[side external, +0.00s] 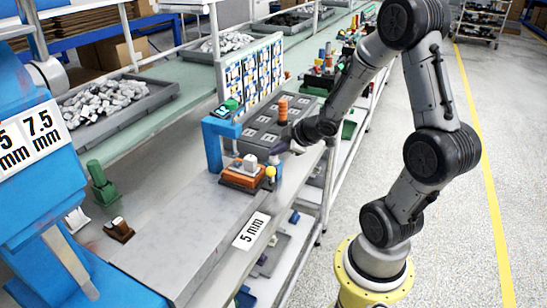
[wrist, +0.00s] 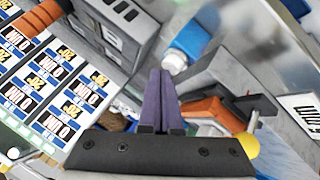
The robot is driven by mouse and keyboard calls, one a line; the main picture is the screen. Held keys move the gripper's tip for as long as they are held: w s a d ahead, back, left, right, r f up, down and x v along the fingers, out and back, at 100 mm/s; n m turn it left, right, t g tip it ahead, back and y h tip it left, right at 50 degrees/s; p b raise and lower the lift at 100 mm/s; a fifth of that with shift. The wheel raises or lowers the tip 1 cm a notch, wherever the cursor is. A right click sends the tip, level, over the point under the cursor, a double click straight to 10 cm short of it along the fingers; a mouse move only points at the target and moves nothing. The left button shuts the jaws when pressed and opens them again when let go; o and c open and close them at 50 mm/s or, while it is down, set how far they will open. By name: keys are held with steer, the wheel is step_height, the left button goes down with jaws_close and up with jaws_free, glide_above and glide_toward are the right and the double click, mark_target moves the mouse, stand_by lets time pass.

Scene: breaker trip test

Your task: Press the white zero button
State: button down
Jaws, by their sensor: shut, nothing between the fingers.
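An orange block-shaped device (side external: 240,178) sits on the grey bench top, with a small white block-like part (side external: 250,161) on top and a yellow ball (side external: 270,171) at its right side. I cannot read a zero on the white part. In the wrist view my purple fingers (wrist: 161,85) are together and empty. The orange device (wrist: 213,110) shows to their right, partly hidden by a dark part. Whether the fingers touch anything is unclear.
A blue bracket (side external: 213,145) with a green-topped part stands behind the device. A grey block with pale labelled squares (side external: 268,122) and an orange cylinder (side external: 283,108) are beyond it. A labelled panel (side external: 250,75) stands behind.

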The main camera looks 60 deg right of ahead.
steer(key=shift+f, duration=0.4)
steer(key=shift+r, duration=0.1)
stand_by(0.5)
steer(key=shift+r, duration=0.8)
steer(key=shift+r, duration=0.1)
steer(key=shift+r, duration=2.4)
